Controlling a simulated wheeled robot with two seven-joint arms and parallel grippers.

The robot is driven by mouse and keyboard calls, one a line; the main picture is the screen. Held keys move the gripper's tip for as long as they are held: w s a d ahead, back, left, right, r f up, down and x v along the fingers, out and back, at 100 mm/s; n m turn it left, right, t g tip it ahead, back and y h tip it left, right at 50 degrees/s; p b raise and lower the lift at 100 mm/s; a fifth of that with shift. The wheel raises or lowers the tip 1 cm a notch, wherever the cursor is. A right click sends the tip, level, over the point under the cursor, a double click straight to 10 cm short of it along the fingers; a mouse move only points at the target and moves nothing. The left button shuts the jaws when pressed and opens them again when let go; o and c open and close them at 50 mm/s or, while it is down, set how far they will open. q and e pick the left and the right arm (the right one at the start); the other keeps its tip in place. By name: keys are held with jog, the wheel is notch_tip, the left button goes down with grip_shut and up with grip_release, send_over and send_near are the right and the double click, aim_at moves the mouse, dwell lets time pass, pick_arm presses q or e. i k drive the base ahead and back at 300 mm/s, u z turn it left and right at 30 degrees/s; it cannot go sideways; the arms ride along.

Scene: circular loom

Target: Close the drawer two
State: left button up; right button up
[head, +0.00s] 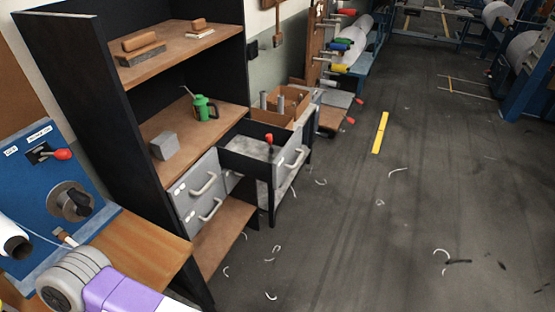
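A grey drawer unit sits in the dark shelf unit (118,120). Two grey drawer fronts with pale handles, an upper one (187,192) and a lower one (196,222), face the floor and look flush. To their right, an open drawer (250,158) sticks out, with its grey front (290,158) and handle standing away from the shelf. A red-tipped item (269,140) shows at the open drawer. The drawer labels are too small to read, so I cannot tell which is drawer two. Neither gripper is in view; part of my arm shows at the lower left.
A blue control box (42,180) with a red lever and a dark knob stands at left by a wooden top (140,250). A green can (203,107) and grey block (164,145) sit on the shelf. The floor at right is mostly free, with scattered pale scraps (398,170).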

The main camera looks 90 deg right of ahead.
aim_at(244, 149)
jog(key=z, duration=3.25)
